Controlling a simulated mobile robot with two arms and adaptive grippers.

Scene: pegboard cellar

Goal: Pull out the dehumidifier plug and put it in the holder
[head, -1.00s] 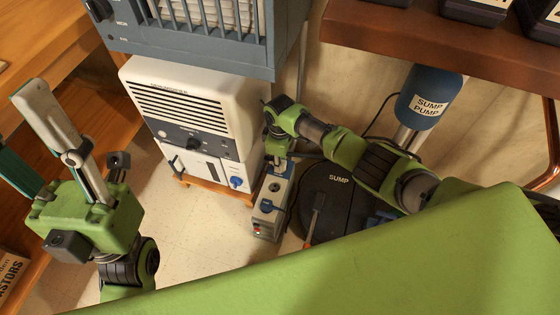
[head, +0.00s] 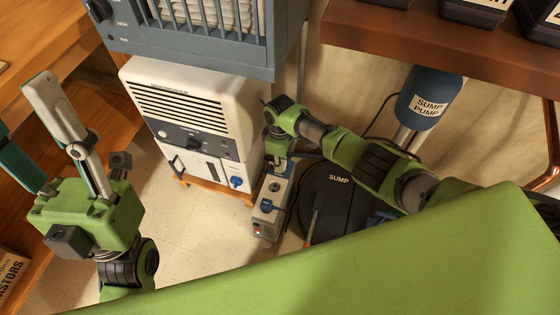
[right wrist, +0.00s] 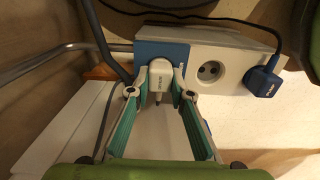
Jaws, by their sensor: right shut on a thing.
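My right gripper (right wrist: 160,88) is shut on a white plug (right wrist: 160,76) with a cord hanging from it. The plug sits against the blue end section (right wrist: 148,48) of a white power strip (right wrist: 228,52); I cannot tell whether its pins are in the socket. In the head view my right gripper (head: 277,146) is at the far end of the strip (head: 270,205), beside the white dehumidifier (head: 195,105). A small blue fitting (head: 236,182) is low on the dehumidifier's front; I cannot tell whether it is the holder. My left gripper (head: 22,105) is open and empty at the left.
A dark blue plug labelled pump (right wrist: 262,82) is in the strip next to an empty socket (right wrist: 210,71). The round black sump lid (head: 335,190) and blue sump pump (head: 425,98) are to the right. A grey-blue slatted unit (head: 205,35) overhangs the dehumidifier.

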